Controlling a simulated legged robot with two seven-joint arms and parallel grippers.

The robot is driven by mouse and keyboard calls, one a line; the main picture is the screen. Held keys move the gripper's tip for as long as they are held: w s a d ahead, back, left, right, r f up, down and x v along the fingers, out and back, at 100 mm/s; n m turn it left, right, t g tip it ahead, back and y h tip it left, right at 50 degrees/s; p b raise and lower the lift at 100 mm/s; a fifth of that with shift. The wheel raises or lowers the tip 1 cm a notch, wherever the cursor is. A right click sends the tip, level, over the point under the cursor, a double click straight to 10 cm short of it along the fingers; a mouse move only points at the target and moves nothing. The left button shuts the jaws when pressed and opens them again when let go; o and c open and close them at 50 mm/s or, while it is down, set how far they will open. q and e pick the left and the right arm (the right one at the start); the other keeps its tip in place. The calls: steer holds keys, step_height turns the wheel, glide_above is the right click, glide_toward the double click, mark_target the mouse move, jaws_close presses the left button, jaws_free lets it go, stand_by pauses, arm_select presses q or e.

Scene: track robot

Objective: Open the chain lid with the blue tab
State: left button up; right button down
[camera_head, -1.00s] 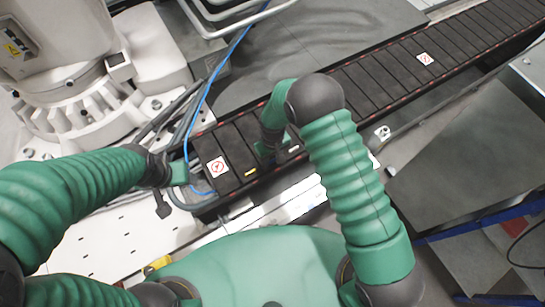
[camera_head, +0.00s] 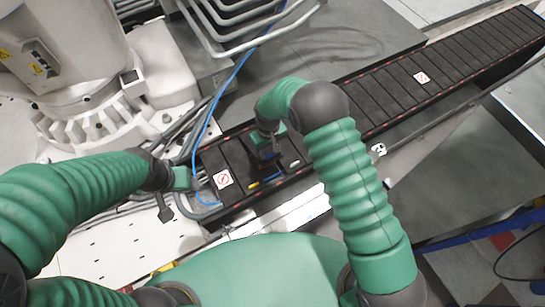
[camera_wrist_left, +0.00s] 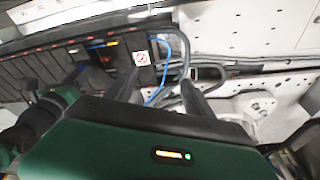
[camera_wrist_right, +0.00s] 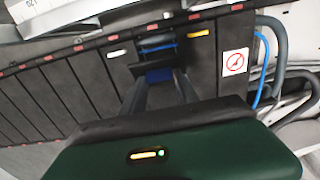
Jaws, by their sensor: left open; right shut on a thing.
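The dark cable chain (camera_head: 385,95) runs from lower left to upper right, with flat lids side by side. My right gripper (camera_head: 267,140) is shut on the blue tab, which shows between its fingers in the right wrist view (camera_wrist_right: 158,75). The lid with the tab (camera_wrist_right: 150,66) is tilted up, and a dark gap with a blue cable (camera_wrist_right: 160,47) shows beside it. A yellow-marked lid (camera_wrist_right: 198,33) and a white-marked lid (camera_wrist_right: 117,53) lie flat on either side. My left gripper (camera_wrist_left: 160,93) is open and empty near the chain's left end.
A lid with a red warning sticker (camera_head: 223,179) lies near the chain's left end. A blue cable (camera_head: 208,110) loops there beside grey hoses. A white robot base (camera_head: 110,110) stands at the left, and a white wire rack (camera_head: 235,25) is at the top.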

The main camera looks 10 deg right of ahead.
mark_target(265, 163)
arm_select(q)
steer(key=shift+r+p, duration=0.3)
steer(key=shift+r, duration=0.15)
arm_select(e)
steer(key=shift+w+a+r, duration=0.3)
steer(key=shift+w+r, duration=0.3)
steer(key=shift+w, duration=0.05)
steer(key=shift+w+a+r, duration=0.25)
steer(key=shift+w+r, duration=0.35)
steer(key=shift+w, duration=0.05)
